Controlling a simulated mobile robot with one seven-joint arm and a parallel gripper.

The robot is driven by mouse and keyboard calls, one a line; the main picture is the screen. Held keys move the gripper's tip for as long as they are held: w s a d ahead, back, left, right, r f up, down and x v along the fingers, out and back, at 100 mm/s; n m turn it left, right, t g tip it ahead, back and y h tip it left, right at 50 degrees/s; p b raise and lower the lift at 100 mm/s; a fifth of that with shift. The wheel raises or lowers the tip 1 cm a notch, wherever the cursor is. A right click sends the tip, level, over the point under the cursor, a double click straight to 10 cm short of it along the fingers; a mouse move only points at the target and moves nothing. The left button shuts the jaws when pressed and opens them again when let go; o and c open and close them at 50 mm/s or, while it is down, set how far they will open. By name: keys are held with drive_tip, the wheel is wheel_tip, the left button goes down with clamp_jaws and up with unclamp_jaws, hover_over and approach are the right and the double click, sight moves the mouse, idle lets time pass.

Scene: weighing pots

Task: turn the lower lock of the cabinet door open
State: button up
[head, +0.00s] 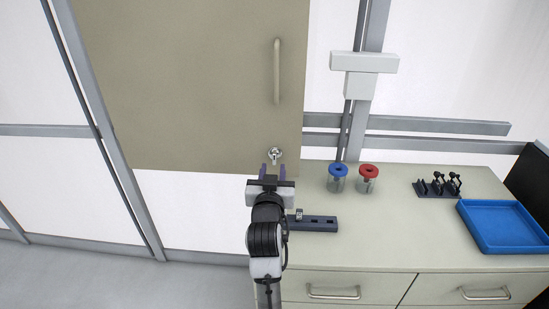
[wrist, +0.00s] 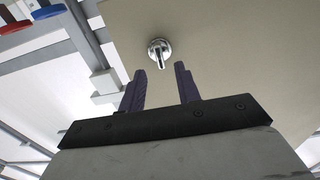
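The lower lock (head: 275,154) is a small silver knob near the bottom right corner of the beige cabinet door (head: 190,80). In the wrist view the lock (wrist: 159,52) shows as a round base with a short lever, and the door (wrist: 235,45) fills the upper right. My gripper (head: 273,170) is just below the lock in the head view. Its two purple fingers are spread apart with nothing between them. In the wrist view the lock lies beyond the gap of my gripper (wrist: 160,82), and the fingers appear apart from it.
A vertical handle (head: 277,72) is above the lock. On the counter stand a blue-lidded pot (head: 337,182) and a red-lidded pot (head: 367,182), right of my gripper. A dark slotted rack (head: 316,223), a black stand (head: 438,187) and a blue tray (head: 503,224) are there too.

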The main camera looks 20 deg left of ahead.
sight(274, 159)
drive_tip(key=shift+p+x, duration=0.45)
drive_tip(key=shift+x, duration=1.6)
drive_tip(key=shift+c, duration=0.3)
clamp_jaws()
